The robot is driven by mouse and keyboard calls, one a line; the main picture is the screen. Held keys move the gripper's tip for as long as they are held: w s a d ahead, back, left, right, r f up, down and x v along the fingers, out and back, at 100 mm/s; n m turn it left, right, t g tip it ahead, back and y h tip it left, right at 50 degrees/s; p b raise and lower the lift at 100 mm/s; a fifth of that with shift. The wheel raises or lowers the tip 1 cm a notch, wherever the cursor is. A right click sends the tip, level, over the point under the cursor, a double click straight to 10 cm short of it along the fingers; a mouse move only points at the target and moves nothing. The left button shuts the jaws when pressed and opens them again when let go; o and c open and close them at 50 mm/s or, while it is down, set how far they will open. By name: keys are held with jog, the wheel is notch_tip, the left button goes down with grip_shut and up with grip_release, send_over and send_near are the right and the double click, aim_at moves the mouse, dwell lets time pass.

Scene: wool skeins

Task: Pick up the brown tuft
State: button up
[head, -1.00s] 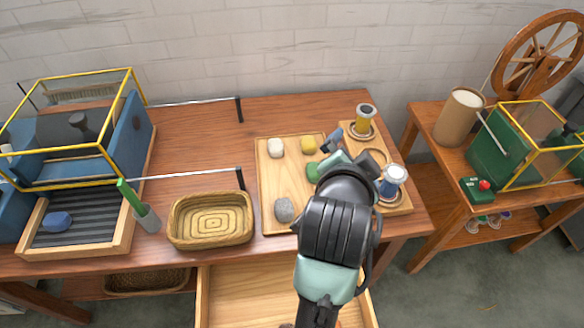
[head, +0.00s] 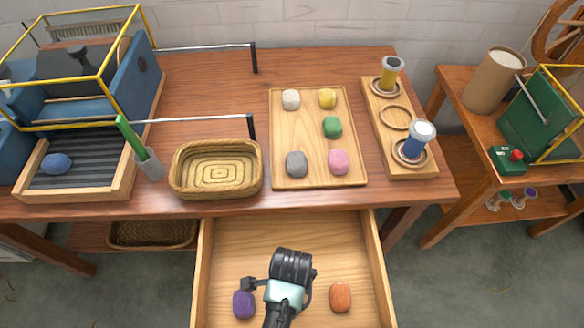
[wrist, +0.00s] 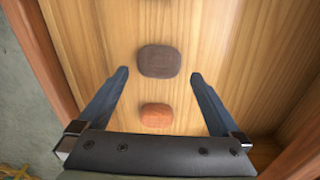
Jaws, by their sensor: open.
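The brown tuft (wrist: 160,61) is a dark, rounded block lying on the pale wooden floor of the open drawer (head: 222,247). My gripper (wrist: 159,74) is open and empty above it. In the wrist view, the tuft appears between the two fingertips, with space on both sides; contact is not visible. In the head view, my own arm hides the brown tuft and the fingertips.
An orange tuft (head: 340,297) lies at the drawer's right and a purple tuft (head: 244,303) at its left. Drawer walls stand on both sides. Behind, the table bears a wooden tray (head: 311,133) with several tufts, a woven basket (head: 179,185) and a spool rack (head: 416,166).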

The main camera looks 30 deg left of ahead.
notch_tip(320, 180, down, 6)
jog(key=shift+d+r+b, duration=0.1)
jog(key=shift+b, duration=0.4)
jog(key=c, duration=1)
